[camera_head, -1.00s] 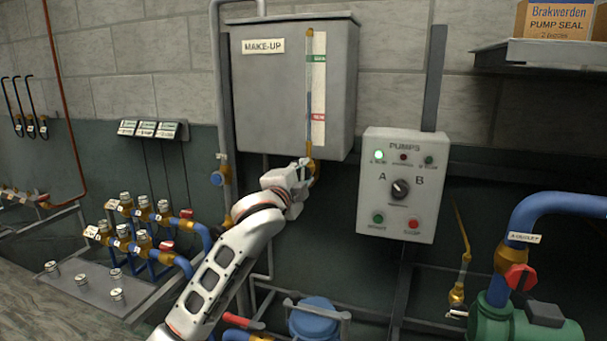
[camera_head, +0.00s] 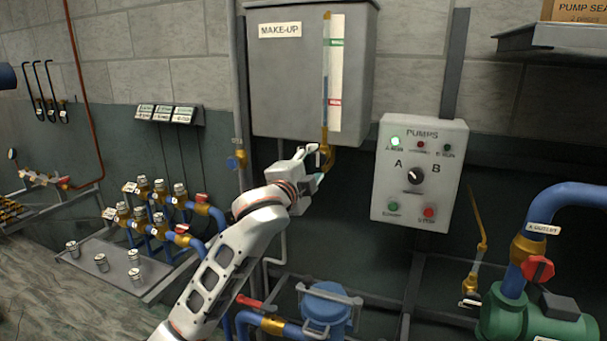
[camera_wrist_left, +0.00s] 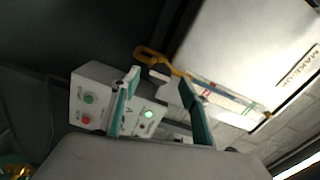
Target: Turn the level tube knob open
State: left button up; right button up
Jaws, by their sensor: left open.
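The level tube (camera_head: 325,75) runs down the front of the grey MAKE-UP tank (camera_head: 290,95). A brass fitting (camera_head: 329,157) is at its lower end and also shows in the left wrist view (camera_wrist_left: 158,60). I cannot make out the knob clearly; a small pale stub (camera_wrist_left: 158,75) sits by the fitting. My left gripper (camera_head: 316,167) is open just below and beside the fitting. In the left wrist view its two teal-padded fingers (camera_wrist_left: 160,80) stand apart with nothing held between them. The fitting lies beyond the fingertips. My right gripper is not in view.
The PUMPS panel (camera_head: 419,175) hangs to the right of the gripper. Brass valves on blue pipes (camera_head: 150,205) stand at the left. A blue-lidded vessel (camera_head: 325,303) is below. A green pump (camera_head: 535,318) with blue pipe is at the right.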

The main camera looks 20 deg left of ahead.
pick_arm(q)
jog(key=s, duration=0.7)
jog(key=shift+s+a, duration=0.15)
jog(key=shift+s, duration=0.05)
jog(key=shift+f, duration=0.1)
jog(key=s+d+f+n+g+h, duration=0.1)
jog(key=s+f+n+g, duration=0.2)
jog(key=f, duration=1.3)
jog(key=s+f+n+g, duration=0.15)
jog(key=s+f, duration=0.25)
jog(key=f, duration=1.1)
jog(key=s+f+n+g, duration=0.3)
jog(key=s+f+n, duration=0.4)
jog(key=s+f, duration=1.7)
jog(key=shift+s+f, duration=0.15)
jog(key=shift+s, duration=0.4)
